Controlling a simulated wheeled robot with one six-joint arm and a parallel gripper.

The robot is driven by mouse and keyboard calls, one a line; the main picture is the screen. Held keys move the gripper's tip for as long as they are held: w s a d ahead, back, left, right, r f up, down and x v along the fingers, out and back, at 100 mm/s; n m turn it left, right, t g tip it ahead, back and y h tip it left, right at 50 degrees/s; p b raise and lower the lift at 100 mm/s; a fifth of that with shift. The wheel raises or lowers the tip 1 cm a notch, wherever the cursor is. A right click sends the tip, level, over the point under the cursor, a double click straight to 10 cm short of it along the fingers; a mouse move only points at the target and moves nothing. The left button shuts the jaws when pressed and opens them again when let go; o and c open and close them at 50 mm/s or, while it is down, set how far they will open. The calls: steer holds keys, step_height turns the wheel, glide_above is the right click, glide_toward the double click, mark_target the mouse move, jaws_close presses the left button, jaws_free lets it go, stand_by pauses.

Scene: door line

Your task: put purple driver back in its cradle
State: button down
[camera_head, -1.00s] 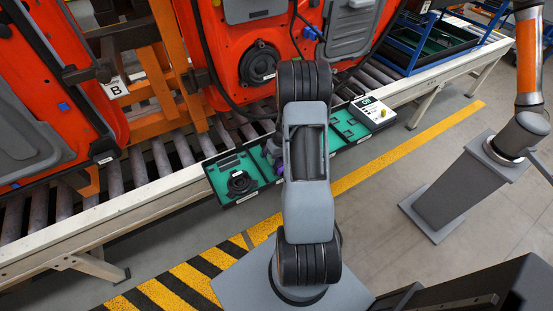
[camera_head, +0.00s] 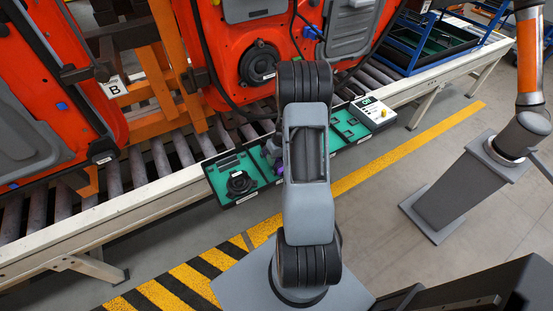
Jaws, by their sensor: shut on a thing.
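The purple driver (camera_head: 280,170) shows only as a small purple patch beside my forearm, over the green-lined tray (camera_head: 220,180). My gripper (camera_head: 272,153) shows as a small grey part at the left edge of my arm, low over the tray. It is shut on the purple driver; the fingertips are mostly hidden behind my arm. The driver's cradle cannot be made out; that middle part of the tray is covered by my arm.
The tray lies along the near edge of the roller conveyor (camera_head: 110,221). A black round tool (camera_head: 240,183) sits in its left part, and a white device (camera_head: 373,112) stands at its right end. Orange car doors (camera_head: 245,60) hang close behind. Another arm's pedestal (camera_head: 465,185) stands at right.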

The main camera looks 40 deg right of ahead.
steer(key=shift+s+a+f+b, duration=0.3)
steer(key=shift+a+f+b, duration=0.1)
steer(key=shift+f, duration=0.2)
steer(key=c, duration=0.9)
jaws_free()
steer(key=shift+c, duration=0.2)
steer(key=shift+o, duration=0.7)
steer(key=shift+w, duration=0.2)
steer(key=o, duration=0.3)
steer(key=shift+d+r, duration=0.1)
steer(key=shift+d, duration=0.05)
steer(key=shift+o, duration=0.2)
steer(key=shift+r, duration=0.1)
steer(key=v, duration=1.3)
steer(key=shift+d+r, duration=0.15)
steer(key=shift+r, duration=0.2)
